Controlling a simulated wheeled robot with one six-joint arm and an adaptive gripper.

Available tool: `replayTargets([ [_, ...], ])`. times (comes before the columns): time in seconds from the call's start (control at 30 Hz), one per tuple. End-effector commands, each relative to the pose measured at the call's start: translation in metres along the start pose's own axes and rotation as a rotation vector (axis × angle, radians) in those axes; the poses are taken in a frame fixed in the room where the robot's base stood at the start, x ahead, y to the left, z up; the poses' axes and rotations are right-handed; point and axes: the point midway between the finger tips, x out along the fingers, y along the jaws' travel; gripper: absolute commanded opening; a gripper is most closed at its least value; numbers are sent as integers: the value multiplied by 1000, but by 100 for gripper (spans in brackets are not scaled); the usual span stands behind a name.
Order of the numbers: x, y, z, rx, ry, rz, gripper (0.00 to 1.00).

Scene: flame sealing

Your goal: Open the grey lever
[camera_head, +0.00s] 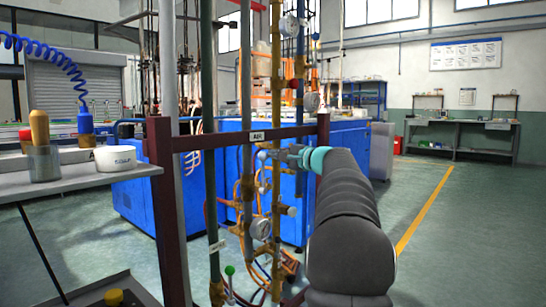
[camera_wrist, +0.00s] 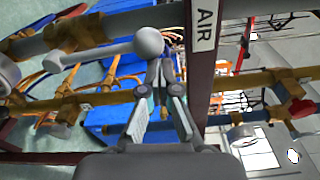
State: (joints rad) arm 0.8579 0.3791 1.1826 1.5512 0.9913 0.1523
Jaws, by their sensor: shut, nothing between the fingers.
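The grey lever (camera_wrist: 112,50) shows in the wrist view as a light grey rod with a round ball end, beside a brass-coloured fitting (camera_wrist: 82,36) on a grey pipe. My gripper (camera_wrist: 162,76) has its fingers drawn together with nothing between them. Its tips appear just below and right of the lever's ball in that picture. Whether they touch it cannot be told. In the head view my gripper (camera_head: 272,154) is at the pipes, below the AIR label; I cannot clearly pick out the lever there.
Vertical pipes with valves and gauges (camera_head: 260,229) crowd around my gripper. A dark red frame (camera_head: 160,200) carries the AIR label (camera_head: 257,136). A green-knobbed lever (camera_head: 229,271) stands low. Blue cabinets (camera_head: 140,195) are behind. A side table (camera_head: 80,177) is at left. Open floor lies right.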

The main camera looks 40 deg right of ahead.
Motion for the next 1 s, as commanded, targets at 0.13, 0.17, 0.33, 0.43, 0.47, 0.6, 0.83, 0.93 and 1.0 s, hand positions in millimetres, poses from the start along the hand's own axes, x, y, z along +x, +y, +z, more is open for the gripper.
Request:
replayTargets([
  [0.13,0,-2,2,-2,-4,-1,0],
  [0.17,0,-2,3,-2,-4,-1,0],
  [0.33,1,-2,4,-2,-6,-1,0],
  [0.43,1,-2,5,-2,-8,-1,0],
  [0.47,1,-2,5,-2,-8,-1,0],
  [0.6,2,-3,5,-3,-10,-1,0],
  [0.83,0,-15,-12,0,-10,0,0],
  [0.93,-3,-21,-26,1,-6,0,0],
  [1.0,-7,-22,-32,1,-6,0,0],
])
